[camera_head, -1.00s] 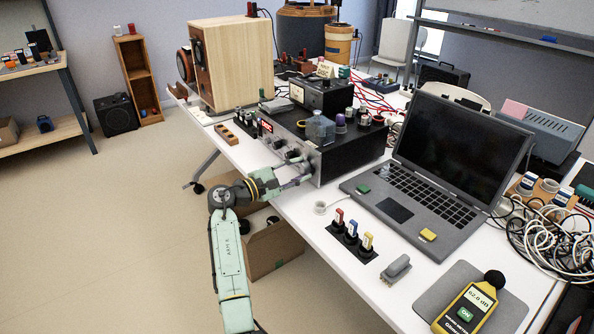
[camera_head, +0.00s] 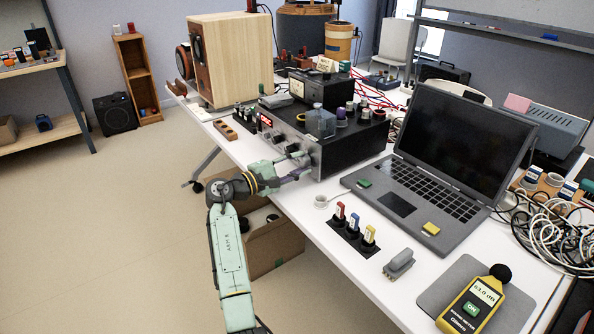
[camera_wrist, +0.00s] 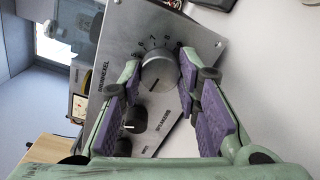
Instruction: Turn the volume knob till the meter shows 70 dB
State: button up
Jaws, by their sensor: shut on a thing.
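The amplifier (camera_head: 352,148) is a dark box with a silver front panel, on the table. In the wrist view its large round volume knob (camera_wrist: 158,73) sits on the brushed panel (camera_wrist: 122,42), with numbers around it. My gripper (camera_wrist: 161,76) has a purple-padded finger on each side of the knob and is shut on it. In the head view my gripper (camera_head: 304,167) reaches the panel and hides the knob. The yellow sound meter (camera_head: 473,303) lies at the front right; its display (camera_head: 486,291) appears to read 63.0 dB.
A wooden speaker (camera_head: 238,60) stands behind the amplifier. An open laptop (camera_head: 450,150) is to its right. Three colored plugs (camera_head: 354,230) and a grey block (camera_head: 398,264) lie near the table edge.

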jog(key=m+b, duration=0.1)
jog(key=b, duration=0.1)
jog(key=m+b, duration=0.4)
jog(key=shift+f, duration=0.35)
jog(key=m+b, duration=0.3)
jog(key=shift+r, duration=0.2)
jog(key=o, duration=1.1)
jog(key=shift+o, duration=0.2)
jog(key=v, duration=1.2)
